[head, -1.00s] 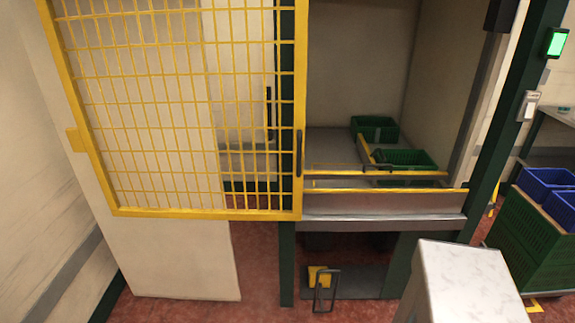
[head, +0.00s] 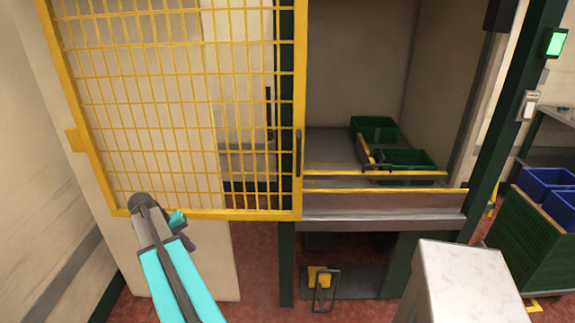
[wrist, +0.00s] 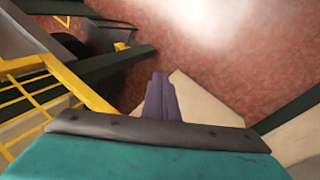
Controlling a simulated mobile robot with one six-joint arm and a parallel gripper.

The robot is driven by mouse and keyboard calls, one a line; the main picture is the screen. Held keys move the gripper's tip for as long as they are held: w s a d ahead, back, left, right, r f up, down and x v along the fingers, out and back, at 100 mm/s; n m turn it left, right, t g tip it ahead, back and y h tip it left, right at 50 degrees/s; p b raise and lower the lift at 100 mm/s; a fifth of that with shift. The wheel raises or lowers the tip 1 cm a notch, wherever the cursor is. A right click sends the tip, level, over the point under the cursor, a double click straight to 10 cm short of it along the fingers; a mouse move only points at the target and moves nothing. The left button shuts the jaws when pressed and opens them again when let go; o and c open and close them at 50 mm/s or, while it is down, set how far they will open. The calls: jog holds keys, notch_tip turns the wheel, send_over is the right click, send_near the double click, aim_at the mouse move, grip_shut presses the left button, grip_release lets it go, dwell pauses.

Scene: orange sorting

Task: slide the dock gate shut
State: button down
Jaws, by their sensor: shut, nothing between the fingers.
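The dock gate (head: 303,90) is a yellow mesh panel at the left in the head view. A dark upright handle (head: 299,153) is on its right edge. The dock opening right of the gate is uncovered. My arm is in front of the gate's lower left part. My gripper (head: 188,243) is small and partly hidden by the arm there, low near the gate's bottom rail and well left of the handle. In the wrist view, its purple fingers (wrist: 159,92) are together and empty, over the floor. Yellow gate bars (wrist: 72,82) show at the left there.
Green crates (head: 374,123) sit inside the dock behind yellow rails (head: 385,190). A dark green post (head: 500,130) with a lit green box (head: 557,42) stands at the right. A pale block (head: 462,270) stands in front, beside a green cart with blue bins (head: 550,185).

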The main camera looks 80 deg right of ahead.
jog(key=s+d+r+m, duration=0.2)
jog(key=s+d+r, duration=0.5)
jog(key=r, duration=0.3)
jog(key=s+d+r+m+g+h, duration=0.1)
jog(key=s+d+r+m, duration=0.2)
jog(key=s+d+r, duration=0.4)
jog(key=s+d+r+m+g, duration=0.1)
jog(key=s+d+r+m, duration=0.2)
jog(key=s+d+r, duration=0.4)
notch_tip(320, 180, up, 7)
jog(key=shift+d+f, duration=0.1)
jog(key=shift+d, duration=0.3)
jog(key=p, duration=0.3)
send_near(288, 164)
jog(key=f, duration=0.1)
jog(key=s+a+f, duration=0.1)
jog(key=f, duration=0.1)
jog(key=a+f, duration=0.1)
jog(key=shift+s+f, duration=0.25)
jog(key=shift+s, duration=0.1)
jog(key=shift+s+f+p, duration=0.15)
jog(key=shift+s+p, duration=0.65)
jog(key=shift+s, duration=1.25)
jog(key=shift+d+h, duration=0.1)
jog(key=shift+h, duration=0.2)
